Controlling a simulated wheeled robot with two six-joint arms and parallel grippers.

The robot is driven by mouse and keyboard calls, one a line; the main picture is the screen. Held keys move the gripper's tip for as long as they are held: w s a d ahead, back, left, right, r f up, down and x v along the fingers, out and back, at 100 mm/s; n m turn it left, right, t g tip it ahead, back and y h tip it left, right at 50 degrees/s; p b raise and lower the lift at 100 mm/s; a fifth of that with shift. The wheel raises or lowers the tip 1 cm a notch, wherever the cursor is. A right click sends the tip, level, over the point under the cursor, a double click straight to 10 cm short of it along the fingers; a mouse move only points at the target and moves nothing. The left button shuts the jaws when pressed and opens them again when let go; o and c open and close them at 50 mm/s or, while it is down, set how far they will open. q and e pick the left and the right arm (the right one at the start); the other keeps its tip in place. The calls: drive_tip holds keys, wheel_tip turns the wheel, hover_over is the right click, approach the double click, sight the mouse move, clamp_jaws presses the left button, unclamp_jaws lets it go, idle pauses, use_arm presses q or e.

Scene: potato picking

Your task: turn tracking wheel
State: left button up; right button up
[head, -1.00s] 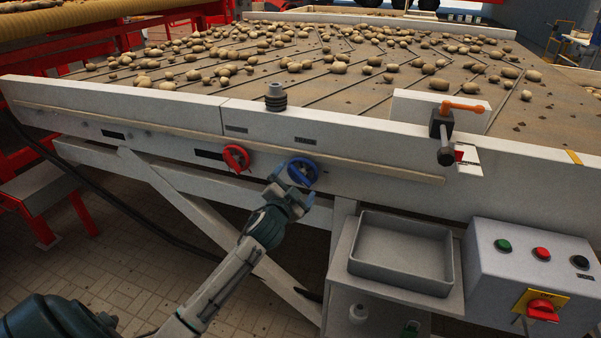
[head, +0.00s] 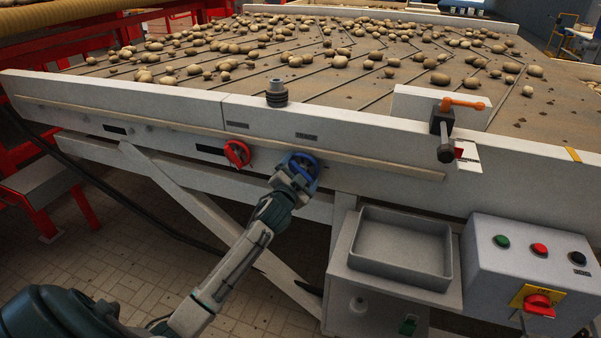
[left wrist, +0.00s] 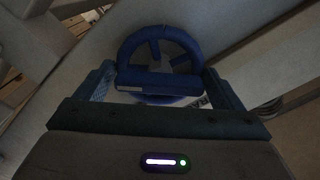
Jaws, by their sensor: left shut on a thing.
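The blue handwheel (head: 304,163) is mounted on the side rail of the potato table, just right of a red handwheel (head: 237,153). My left gripper (head: 297,177) is at the blue wheel, shut on its near rim. In the left wrist view the blue wheel (left wrist: 160,45) shows its ring and spokes, with the rim lying between the two fingers (left wrist: 160,88). Part of the wheel is hidden by the gripper in the head view. My right gripper is not in view.
Potatoes (head: 340,61) lie on the belt (head: 330,95) behind the white side rail (head: 130,97). An orange-handled lever (head: 461,104) sits on the rail at right. A grey tray (head: 400,265) and a control box (head: 530,260) with buttons stand lower right.

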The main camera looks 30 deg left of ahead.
use_arm(q)
drive_tip(key=n+b, duration=0.2)
drive_tip(key=shift+f+n, duration=0.2)
drive_tip(key=shift+n, duration=0.1)
drive_tip(key=n+b, duration=0.3)
drive_tip(key=shift+n, duration=0.4)
drive_tip(key=shift+n+b, duration=0.35)
drive_tip(key=shift+n, duration=0.35)
drive_tip(key=shift+r, duration=0.1)
drive_tip(key=shift+n, duration=0.4)
drive_tip(key=o, duration=0.7)
